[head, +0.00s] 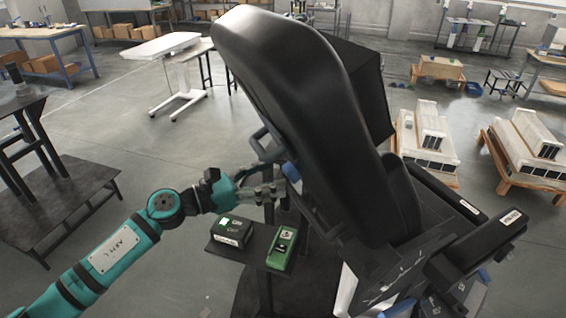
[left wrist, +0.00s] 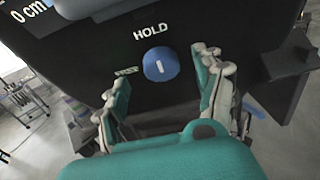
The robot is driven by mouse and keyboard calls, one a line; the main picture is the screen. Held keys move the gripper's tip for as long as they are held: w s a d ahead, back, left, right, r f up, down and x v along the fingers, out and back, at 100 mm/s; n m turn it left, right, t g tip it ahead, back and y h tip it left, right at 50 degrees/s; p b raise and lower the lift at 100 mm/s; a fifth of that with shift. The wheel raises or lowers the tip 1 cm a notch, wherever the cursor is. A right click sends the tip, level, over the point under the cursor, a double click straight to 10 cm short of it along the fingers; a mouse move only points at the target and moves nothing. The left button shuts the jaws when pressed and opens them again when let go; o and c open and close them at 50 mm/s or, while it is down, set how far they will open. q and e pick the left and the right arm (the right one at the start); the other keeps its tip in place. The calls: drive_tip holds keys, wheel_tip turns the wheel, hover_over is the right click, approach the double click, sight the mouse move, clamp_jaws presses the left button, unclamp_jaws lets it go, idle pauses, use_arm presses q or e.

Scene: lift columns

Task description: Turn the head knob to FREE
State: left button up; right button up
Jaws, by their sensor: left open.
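The head knob (left wrist: 161,64) is a round blue knob on a black panel. Its short white mark stands nearly upright, towards the word HOLD (left wrist: 150,31) above it. A smaller label, seemingly FREE (left wrist: 126,71), is at its left, partly hidden by a finger. My left gripper (left wrist: 162,70) is open, one finger on each side of the knob; I cannot tell whether they touch it. In the head view my left gripper (head: 272,181) reaches the back of the tall black padded unit (head: 300,90), beside a blue part (head: 291,171). My right gripper is not in view.
A green box (head: 283,248) and a dark box (head: 232,230) sit on a small dark shelf below my left gripper. A "0 cm" marking (left wrist: 25,12) is at the panel's upper left.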

use_arm(q)
drive_tip(key=p+x, duration=0.1)
drive_tip(key=x, duration=0.3)
drive_tip(key=c, duration=1.1)
drive_tip(key=shift+w+f+n+g+h+b, duration=0.3)
drive_tip(key=shift+n+g+h+b, duration=1.5)
drive_tip(key=shift+b, duration=1.9)
drive_tip(key=shift+w+f+n+g+h+b, duration=0.3)
drive_tip(key=shift+n+g+h+b, duration=0.9)
drive_tip(key=shift+n+b, duration=1.85)
drive_tip(key=shift+w+f+n+g+h+b, duration=0.3)
drive_tip(key=shift+n+g+h+b, duration=1.25)
drive_tip(key=shift+b, duration=2.8)
drive_tip(key=shift+c, duration=0.2)
drive_tip(key=shift+y, duration=0.25)
drive_tip(key=o, duration=1.1)
